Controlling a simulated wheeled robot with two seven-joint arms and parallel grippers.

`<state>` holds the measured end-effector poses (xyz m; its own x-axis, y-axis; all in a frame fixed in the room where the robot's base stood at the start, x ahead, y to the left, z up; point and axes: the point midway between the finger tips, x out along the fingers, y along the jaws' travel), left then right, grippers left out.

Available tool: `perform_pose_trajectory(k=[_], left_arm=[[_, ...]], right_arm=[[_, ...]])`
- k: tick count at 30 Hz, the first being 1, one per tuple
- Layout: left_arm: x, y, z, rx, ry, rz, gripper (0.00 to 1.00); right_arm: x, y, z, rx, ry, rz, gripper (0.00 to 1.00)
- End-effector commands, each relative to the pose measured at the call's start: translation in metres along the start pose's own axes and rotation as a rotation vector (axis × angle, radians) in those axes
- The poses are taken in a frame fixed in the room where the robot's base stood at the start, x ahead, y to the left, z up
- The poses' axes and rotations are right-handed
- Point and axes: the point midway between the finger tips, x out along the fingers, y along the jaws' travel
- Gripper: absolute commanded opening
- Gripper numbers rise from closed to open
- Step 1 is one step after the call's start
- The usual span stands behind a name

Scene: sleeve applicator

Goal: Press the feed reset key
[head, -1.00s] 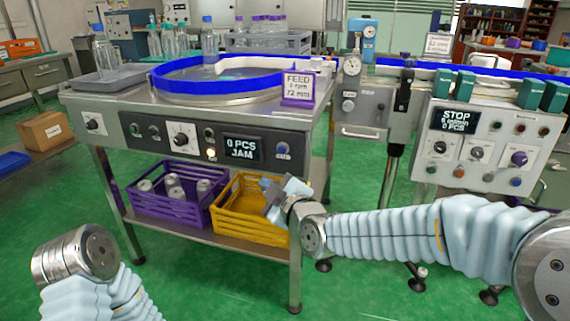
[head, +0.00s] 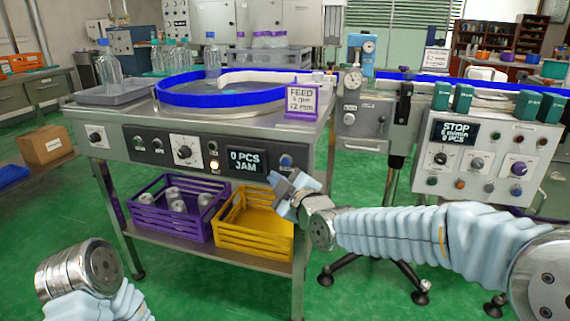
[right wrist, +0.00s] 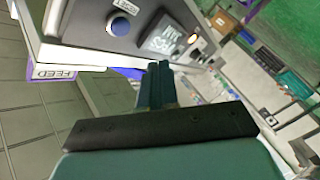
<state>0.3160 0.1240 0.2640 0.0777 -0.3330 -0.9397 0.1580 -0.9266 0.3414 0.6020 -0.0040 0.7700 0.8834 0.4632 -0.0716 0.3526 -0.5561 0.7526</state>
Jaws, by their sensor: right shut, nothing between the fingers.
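The feed table's front panel (head: 140,149) carries a blue round key (head: 286,161) at its right end, beside a display (head: 248,161) reading "0 PCS JAM". In the right wrist view the blue key (right wrist: 122,27) has a label that appears to read RESET, near the tilted display (right wrist: 172,38). My right gripper (head: 281,188) is shut and empty, just below the key in the head view and apparently apart from it. Its closed fingertips (right wrist: 160,66) show below the panel in the wrist view, beneath the key and display. The left gripper is outside the views; only part of my left arm shows.
A lit lamp (head: 214,165) sits left of the display. A purple crate (head: 160,223) with bottles or cans and a yellow crate (head: 255,247) stand on the lower shelf. A purple-framed FEED sign (head: 301,99) stands above the panel. A conveyor control box (head: 480,160) is at right.

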Motion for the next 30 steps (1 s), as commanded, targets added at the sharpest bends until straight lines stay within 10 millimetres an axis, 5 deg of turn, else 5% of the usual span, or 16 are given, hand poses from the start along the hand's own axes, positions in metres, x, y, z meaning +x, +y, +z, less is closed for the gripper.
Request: perform_pose_trajectory(k=[12,30], left_arm=[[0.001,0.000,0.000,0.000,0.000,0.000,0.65],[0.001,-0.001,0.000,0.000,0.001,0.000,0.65]], right_arm=[[0.030,0.022,0.021,0.000,0.001,0.000,0.00],[0.032,0.024,0.023,0.000,0.001,0.000,0.00]])
